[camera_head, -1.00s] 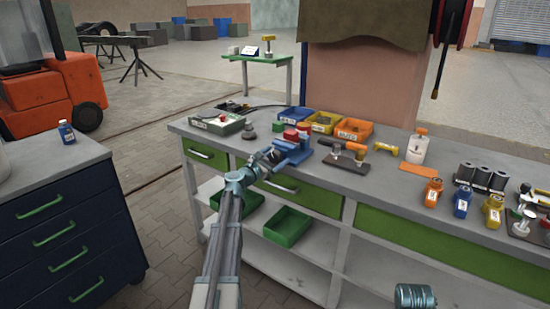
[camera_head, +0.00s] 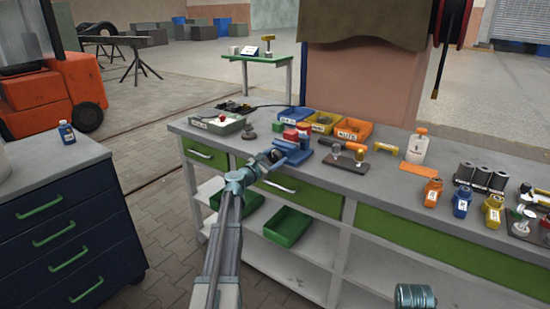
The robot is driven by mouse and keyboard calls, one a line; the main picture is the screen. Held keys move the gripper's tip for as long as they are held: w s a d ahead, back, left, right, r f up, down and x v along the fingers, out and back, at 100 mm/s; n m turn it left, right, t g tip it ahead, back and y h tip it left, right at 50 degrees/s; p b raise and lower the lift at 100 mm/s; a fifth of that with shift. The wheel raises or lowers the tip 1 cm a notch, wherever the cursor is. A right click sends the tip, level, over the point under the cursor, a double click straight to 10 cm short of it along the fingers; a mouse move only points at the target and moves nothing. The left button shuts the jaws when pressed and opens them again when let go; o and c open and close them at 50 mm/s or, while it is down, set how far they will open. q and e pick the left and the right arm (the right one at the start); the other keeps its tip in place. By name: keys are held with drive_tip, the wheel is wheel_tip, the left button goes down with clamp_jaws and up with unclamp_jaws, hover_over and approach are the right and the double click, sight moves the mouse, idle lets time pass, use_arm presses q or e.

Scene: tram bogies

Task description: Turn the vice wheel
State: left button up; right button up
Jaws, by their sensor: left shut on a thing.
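The blue vice (camera_head: 299,154) stands at the front edge of the grey workbench, left of its middle. My left gripper (camera_head: 274,155) is at the near left side of the vice, shut on the vice wheel. The wheel is small here and mostly hidden by the fingers, so its angle cannot be told. My left arm reaches up to it from the bottom of the view. My right gripper is out of view; only a teal part of my right arm shows at the bottom right.
Blue, yellow and orange bins (camera_head: 354,130) stand behind the vice. A grey-green tray (camera_head: 217,123) is to its left. A dark plate with knobs (camera_head: 346,158), a white bottle (camera_head: 417,147) and small coloured bottles are to its right. A navy drawer cabinet (camera_head: 65,215) stands at left.

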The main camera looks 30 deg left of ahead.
use_arm(q)
drive_tip(key=m, duration=0.6)
drive_tip(key=shift+d+f, duration=0.1)
drive_tip(key=shift+d, duration=0.05)
drive_tip(key=m, duration=0.4)
drive_tip(key=shift+f+m, duration=0.1)
drive_tip(key=shift+m, duration=0.3)
drive_tip(key=shift+s, duration=0.1)
drive_tip(key=o, duration=1.4)
drive_tip(key=shift+d, duration=0.1)
